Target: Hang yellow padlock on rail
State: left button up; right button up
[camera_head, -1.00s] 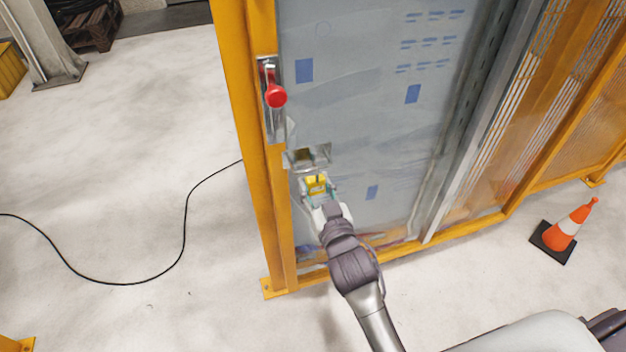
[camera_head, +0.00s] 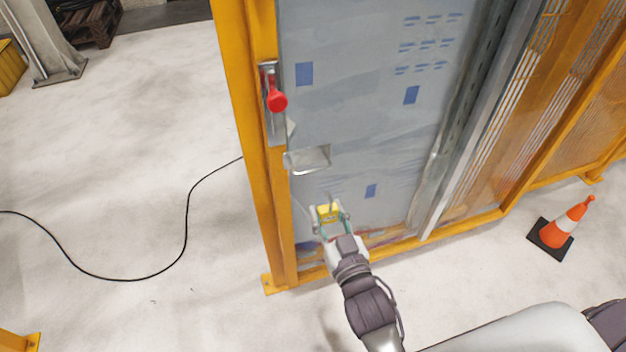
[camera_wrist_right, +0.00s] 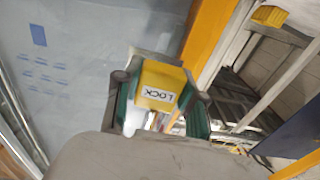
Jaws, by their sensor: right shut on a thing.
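The yellow padlock (camera_head: 328,211) is held between the fingers of my right gripper (camera_head: 330,218), in front of the grey panel. In the right wrist view the padlock (camera_wrist_right: 160,86) shows a white LOCK label and sits between the green-padded fingers (camera_wrist_right: 158,105). Its shackle is not clear to see. A small metal bracket (camera_head: 308,160) is fixed on the panel above and left of the padlock, with a clear gap between them. I cannot tell for sure whether this bracket is the rail. My left gripper is not in view.
A red-knobbed handle (camera_head: 277,101) sits on the yellow post (camera_head: 247,150) left of the panel (camera_head: 360,130). An orange cone (camera_head: 567,225) stands on the floor at right. A black cable (camera_head: 186,215) lies on the open floor at left.

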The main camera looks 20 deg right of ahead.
aim_at(329, 219)
jog(key=shift+s+p, duration=0.3)
jog(key=shift+s, duration=1.15)
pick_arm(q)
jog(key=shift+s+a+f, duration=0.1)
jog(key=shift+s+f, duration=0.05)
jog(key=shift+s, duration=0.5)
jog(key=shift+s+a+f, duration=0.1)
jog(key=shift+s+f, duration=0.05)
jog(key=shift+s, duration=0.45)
pick_arm(e)
jog(key=shift+s+d, duration=0.1)
jog(key=shift+s, duration=0.4)
jog(key=shift+w, duration=0.15)
